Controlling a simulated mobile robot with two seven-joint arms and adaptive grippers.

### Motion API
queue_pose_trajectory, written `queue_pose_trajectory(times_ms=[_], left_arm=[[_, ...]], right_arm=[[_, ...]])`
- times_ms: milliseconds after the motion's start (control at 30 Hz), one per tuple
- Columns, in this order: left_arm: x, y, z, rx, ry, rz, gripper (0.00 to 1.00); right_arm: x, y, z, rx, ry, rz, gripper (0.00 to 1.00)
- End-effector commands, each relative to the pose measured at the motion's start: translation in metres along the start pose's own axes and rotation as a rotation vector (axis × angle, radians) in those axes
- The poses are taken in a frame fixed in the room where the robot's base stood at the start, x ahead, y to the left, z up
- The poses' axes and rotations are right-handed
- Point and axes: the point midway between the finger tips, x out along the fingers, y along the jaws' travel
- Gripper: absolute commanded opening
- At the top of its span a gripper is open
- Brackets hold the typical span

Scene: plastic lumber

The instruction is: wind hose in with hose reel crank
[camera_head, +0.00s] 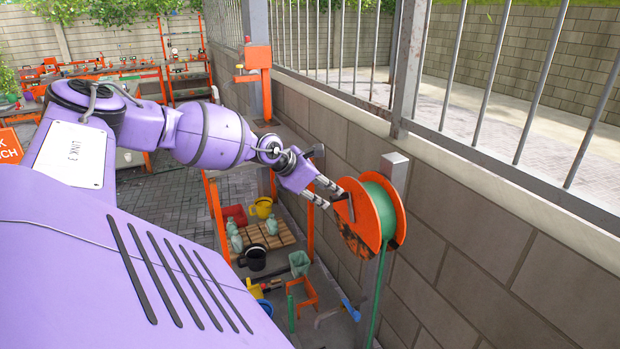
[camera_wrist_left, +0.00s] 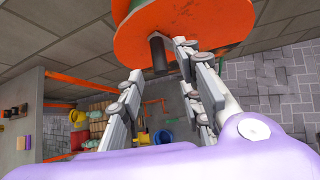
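The hose reel has orange side discs (camera_head: 357,229) and a green drum (camera_head: 380,198), and is mounted at the wall on a grey post. The green hose (camera_head: 375,300) hangs straight down from it. My left gripper (camera_head: 326,193) is open in front of the reel's near disc. In the left wrist view, the orange disc (camera_wrist_left: 200,32) fills the top, and the dark crank handle (camera_wrist_left: 158,53) sticks out towards the gap between my open fingers (camera_wrist_left: 160,65). The fingers stand on either side of the handle's end; I cannot tell whether they touch it. My right gripper is not in view.
A stone block wall (camera_head: 470,235) with a metal fence runs along the right. Below the reel stand an orange rack, a yellow watering can (camera_head: 261,208), a black pot (camera_head: 256,259) and other garden items. Benches (camera_head: 120,75) stand at the back left.

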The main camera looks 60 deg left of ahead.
Motion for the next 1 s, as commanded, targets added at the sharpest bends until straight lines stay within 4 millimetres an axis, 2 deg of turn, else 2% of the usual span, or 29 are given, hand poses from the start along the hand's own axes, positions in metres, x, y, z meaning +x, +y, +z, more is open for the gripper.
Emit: queue_pose_trajectory(times_ms=[500, 700, 1000], left_arm=[[-0.059, 0.000, 0.001, 0.000, -0.001, 0.000, 0.33], [-0.065, 0.000, 0.001, 0.001, 0.000, 0.001, 0.33], [-0.062, -0.002, -0.001, -0.006, 0.006, -0.006, 0.36]], right_arm=[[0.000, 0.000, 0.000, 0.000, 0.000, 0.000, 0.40], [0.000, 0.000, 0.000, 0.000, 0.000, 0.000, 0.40], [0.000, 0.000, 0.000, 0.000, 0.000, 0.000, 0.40]])
